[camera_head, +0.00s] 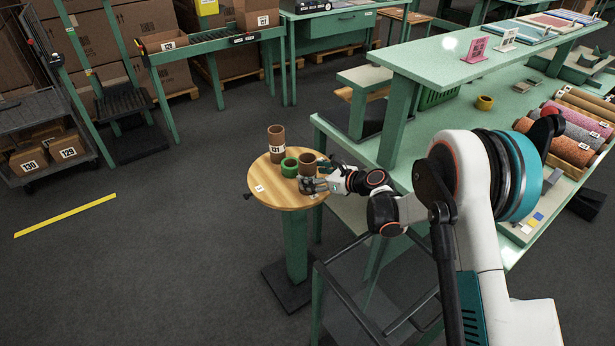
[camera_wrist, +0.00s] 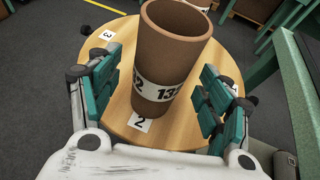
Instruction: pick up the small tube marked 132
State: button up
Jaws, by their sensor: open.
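The small brown tube (camera_wrist: 172,55), with a white band reading 132, stands upright on the round wooden table (camera_wrist: 120,105). In the head view this tube (camera_head: 308,163) stands at the table's right side, partly behind my gripper. My gripper (camera_head: 322,180) is open beside it. In the wrist view the teal fingers of my gripper (camera_wrist: 160,98) are on the left and right of the tube, with visible gaps. A small label marked 2 (camera_wrist: 140,123) lies at the tube's foot.
A label marked 3 (camera_wrist: 108,35) lies on the tabletop. A green workbench (camera_head: 395,165) is close on the right.

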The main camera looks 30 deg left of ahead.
jog(key=x, duration=0.3)
jog(key=shift+a+f+b, duration=0.1)
jog(key=shift+a+b, duration=0.05)
jog(key=shift+b, duration=0.2)
jog(key=c, duration=1.2)
jog(key=shift+o, duration=0.2)
